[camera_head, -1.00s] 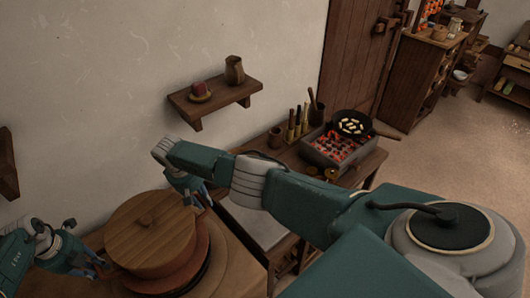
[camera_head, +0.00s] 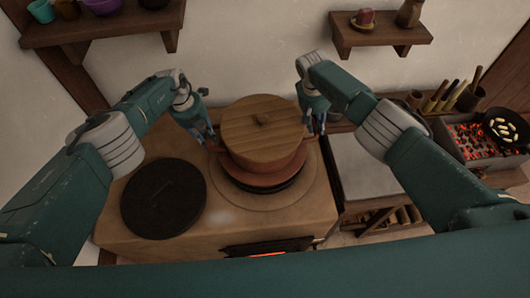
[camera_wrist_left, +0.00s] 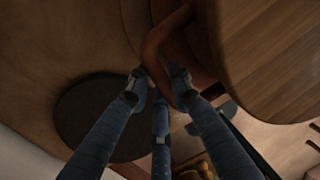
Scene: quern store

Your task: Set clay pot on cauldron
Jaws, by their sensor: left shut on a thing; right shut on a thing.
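The clay pot (camera_head: 236,173) is reddish brown and wears a wide wooden lid (camera_head: 285,150) with a small knob. It is level over a dark ring (camera_head: 290,187) on the tan stove (camera_head: 130,235); I cannot tell whether it touches. My left gripper (camera_head: 211,140) is shut on the pot's left handle, which shows as a brown loop in the left wrist view (camera_wrist_left: 155,48). My right gripper (camera_head: 318,126) is shut on the pot's right side, its grip partly hidden. No separate cauldron can be made out.
A round black plate (camera_head: 163,198) lies left of the pot. A light-topped side table (camera_head: 362,165) stands right of the stove. A brazier with glowing coals (camera_head: 470,145) and a pan (camera_head: 503,128) is further right. Wall shelves (camera_head: 380,35) hang behind.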

